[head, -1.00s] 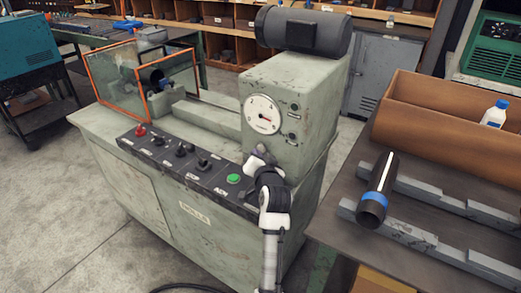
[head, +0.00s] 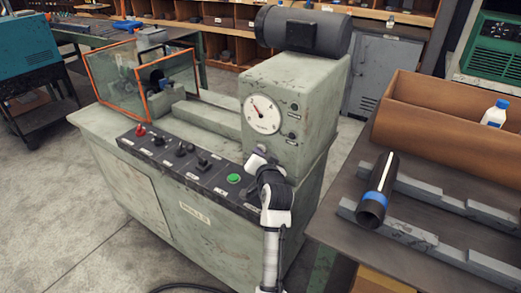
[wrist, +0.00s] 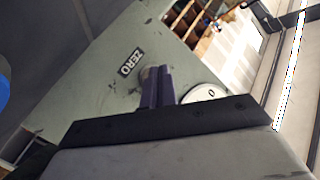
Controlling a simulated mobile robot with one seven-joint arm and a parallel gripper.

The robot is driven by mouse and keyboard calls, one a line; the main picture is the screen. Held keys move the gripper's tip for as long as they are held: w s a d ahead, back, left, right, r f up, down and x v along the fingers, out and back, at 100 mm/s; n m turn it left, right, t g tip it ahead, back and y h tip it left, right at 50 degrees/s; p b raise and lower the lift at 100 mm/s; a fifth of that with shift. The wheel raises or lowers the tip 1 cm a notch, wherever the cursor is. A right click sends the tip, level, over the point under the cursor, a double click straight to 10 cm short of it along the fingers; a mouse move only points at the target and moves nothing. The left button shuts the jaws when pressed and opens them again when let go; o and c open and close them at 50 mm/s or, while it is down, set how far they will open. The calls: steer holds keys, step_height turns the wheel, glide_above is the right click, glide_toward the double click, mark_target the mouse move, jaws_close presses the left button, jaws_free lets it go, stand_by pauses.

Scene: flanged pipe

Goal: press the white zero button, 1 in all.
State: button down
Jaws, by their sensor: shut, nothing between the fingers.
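My gripper (head: 257,158) is shut and empty, held at the front of the grey-green machine head, just below the white round dial (head: 262,114). In the wrist view the shut fingers (wrist: 156,73) point at the green panel, between the ZERO label (wrist: 131,62) and the edge of the dial (wrist: 203,92). The white zero button itself is not visible; it seems hidden behind the fingertips. I cannot tell whether the fingertips touch it. The dial's needle points to the upper left.
A control panel with a red button (head: 140,130), black knobs and a green button (head: 234,178) lies left of my arm. Two small knobs sit right of the dial. A dark pipe with a blue band (head: 376,199) rests on the bench at the right.

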stand_by(0.4)
steer(key=shift+s+a+p, duration=0.3)
steer(key=shift+s+a, duration=0.1)
steer(key=shift+s, duration=0.25)
steer(key=shift+s+a+p, duration=0.45)
steer(key=shift+s+a, duration=0.3)
steer(key=shift+s, duration=0.25)
steer(key=shift+s+a+p, duration=0.4)
steer(key=shift+s+a, duration=0.35)
steer(key=shift+s, duration=0.25)
